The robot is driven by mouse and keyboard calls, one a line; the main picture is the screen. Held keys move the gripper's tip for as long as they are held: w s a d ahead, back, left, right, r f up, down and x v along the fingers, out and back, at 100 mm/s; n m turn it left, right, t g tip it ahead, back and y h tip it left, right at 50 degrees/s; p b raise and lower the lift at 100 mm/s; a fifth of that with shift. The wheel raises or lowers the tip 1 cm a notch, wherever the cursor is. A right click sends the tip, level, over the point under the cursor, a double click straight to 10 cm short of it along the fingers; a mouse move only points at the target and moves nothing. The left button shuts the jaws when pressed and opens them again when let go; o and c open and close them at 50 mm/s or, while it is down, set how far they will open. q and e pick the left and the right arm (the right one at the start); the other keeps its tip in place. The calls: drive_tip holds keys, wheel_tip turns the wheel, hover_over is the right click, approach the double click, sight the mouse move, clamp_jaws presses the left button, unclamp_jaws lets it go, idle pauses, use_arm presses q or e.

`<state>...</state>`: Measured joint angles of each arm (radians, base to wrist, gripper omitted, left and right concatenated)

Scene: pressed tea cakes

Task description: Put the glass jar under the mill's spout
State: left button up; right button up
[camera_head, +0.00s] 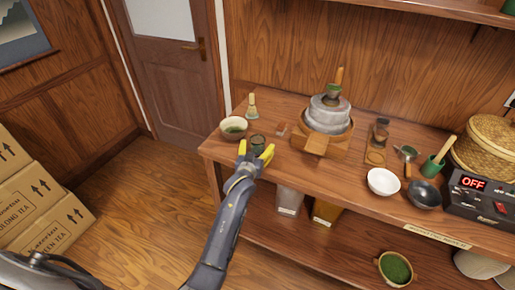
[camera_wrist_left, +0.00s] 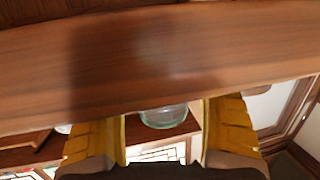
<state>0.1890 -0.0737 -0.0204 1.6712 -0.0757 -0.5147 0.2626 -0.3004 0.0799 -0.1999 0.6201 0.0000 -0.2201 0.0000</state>
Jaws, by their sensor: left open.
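The stone mill (camera_head: 329,115) stands on the wooden counter, with a green-filled hopper and upright handle on top. The glass jar (camera_head: 257,141) looks dark and greenish near the counter's front left corner, left of the mill. My left gripper (camera_head: 256,152) is open at the jar, with yellow fingers on either side of its front. In the left wrist view, the clear jar (camera_wrist_left: 164,117) shows between the two open fingers; I cannot tell whether they touch it. My right gripper is out of view.
A bowl of green powder (camera_head: 233,128) and a whisk (camera_head: 252,107) stand close by the jar. A white bowl (camera_head: 383,182), dark bowl (camera_head: 424,194) and a box reading OFF (camera_head: 473,184) are to the right.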

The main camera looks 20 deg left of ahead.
use_arm(q)
drive_tip(key=shift+w, duration=0.25)
drive_tip(key=c, duration=1.5)
